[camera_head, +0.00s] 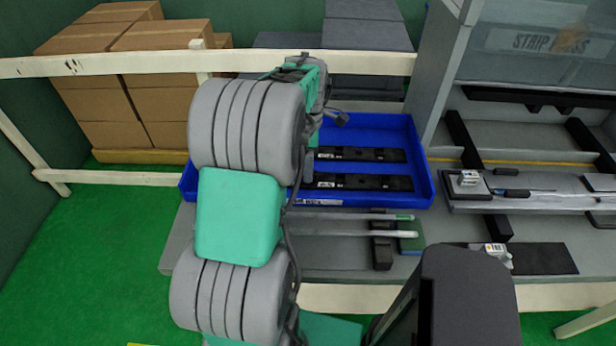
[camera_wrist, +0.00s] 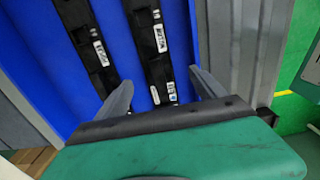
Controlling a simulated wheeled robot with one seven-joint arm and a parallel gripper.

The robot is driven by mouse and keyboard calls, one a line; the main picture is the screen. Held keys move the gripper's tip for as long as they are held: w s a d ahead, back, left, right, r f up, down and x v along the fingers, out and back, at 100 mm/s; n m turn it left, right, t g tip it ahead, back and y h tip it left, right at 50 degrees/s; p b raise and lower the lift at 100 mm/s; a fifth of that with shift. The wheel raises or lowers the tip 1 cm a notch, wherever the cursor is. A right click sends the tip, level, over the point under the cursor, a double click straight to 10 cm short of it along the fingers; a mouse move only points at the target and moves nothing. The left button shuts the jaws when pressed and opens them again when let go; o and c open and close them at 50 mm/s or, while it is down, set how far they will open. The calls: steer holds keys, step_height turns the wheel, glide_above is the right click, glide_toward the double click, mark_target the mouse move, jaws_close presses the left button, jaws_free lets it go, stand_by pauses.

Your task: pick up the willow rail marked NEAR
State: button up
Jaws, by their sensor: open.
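Two black rails lie side by side in a blue tray (camera_head: 424,178), the far rail (camera_head: 362,155) and the near rail (camera_head: 364,182). In the wrist view these seem to be the left rail (camera_wrist: 76,18) and the right rail (camera_wrist: 142,12). Both carry small white labels; I cannot surely read NEAR on either. My gripper (camera_wrist: 161,76) is open and empty. Its fingers point into the tray, on either side of the right rail's lower end in the picture. I cannot tell their height above it.
Pale strips (camera_head: 350,234) lie on the grey bench before the tray, by a black block (camera_head: 382,252). A white rail (camera_head: 130,62) runs behind my arm, with cardboard boxes (camera_head: 165,65) at left. A long fixture (camera_head: 535,190) and grey cabinet (camera_head: 447,75) stand right.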

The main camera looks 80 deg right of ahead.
steer(key=f+p, duration=0.1)
steer(key=f, duration=0.2)
steer(key=f+p, duration=0.1)
steer(key=f, duration=0.2)
steer(key=shift+w+d, duration=0.1)
steer(key=shift+d, duration=0.1)
steer(key=shift+c, duration=0.6)
jaws_close()
